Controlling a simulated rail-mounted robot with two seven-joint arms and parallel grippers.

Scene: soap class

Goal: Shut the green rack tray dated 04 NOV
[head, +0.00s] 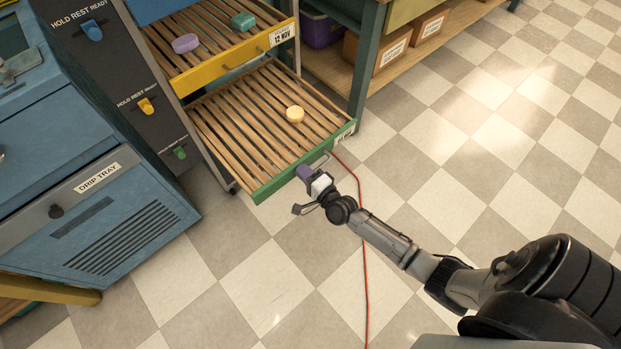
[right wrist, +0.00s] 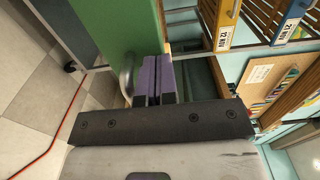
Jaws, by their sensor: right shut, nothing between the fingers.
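The green rack tray is the lowest visible slatted tray, pulled out toward me, with a green front (head: 275,184) and a small white label (head: 345,133) at its right end, too small to read. One round yellow soap (head: 295,114) lies on its slats. My right gripper (head: 304,173) is at the green front, beside its grey loop handle (head: 321,160). In the right wrist view, the purple fingers (right wrist: 158,80) are shut together and empty, next to the handle (right wrist: 127,77) and close to the green front (right wrist: 112,30). I cannot tell whether they touch it. My left gripper is not in view.
Above is a yellow-fronted tray (head: 225,62) labelled 12 NOV, holding soaps. A blue DRIP TRAY cabinet (head: 110,215) and a dark panel with hold rest levers (head: 147,106) stand left. A red cable (head: 364,260) crosses the checkered floor. The right-hand floor is clear.

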